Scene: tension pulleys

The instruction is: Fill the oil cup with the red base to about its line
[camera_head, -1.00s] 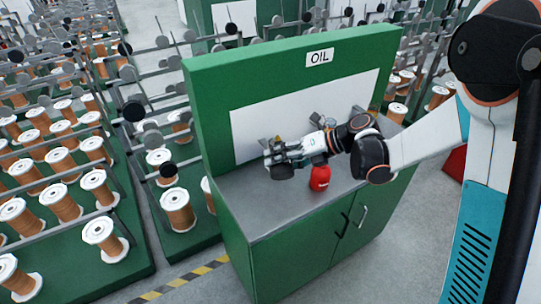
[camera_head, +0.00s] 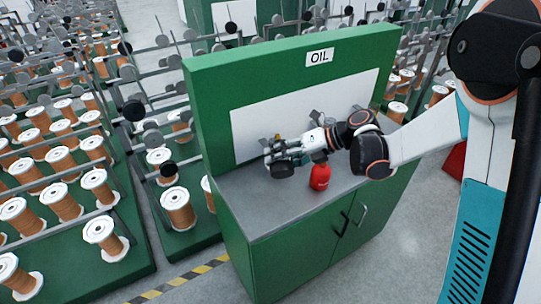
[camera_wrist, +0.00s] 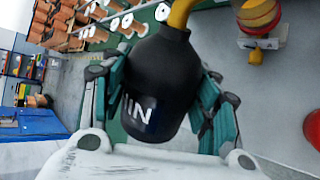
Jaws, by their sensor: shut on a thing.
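My gripper (camera_wrist: 160,95) is shut on a black can (camera_wrist: 160,75), with its fingers on both sides of the body. White letters show on the can, partly cut off, and a yellow spout or neck (camera_wrist: 181,12) leaves its top. In the head view my gripper (camera_head: 284,156) holds the dark can (camera_head: 283,169) above the left part of the bench. A small cup-like thing with red and yellow bands (camera_wrist: 259,16) is at the top right of the wrist view, apart from the can. Its fill line and oil level cannot be made out.
A green back wall with an OIL sign (camera_head: 319,57) rises behind. The front left of the bench is clear. Racks of copper spools (camera_head: 60,202) stand to the left.

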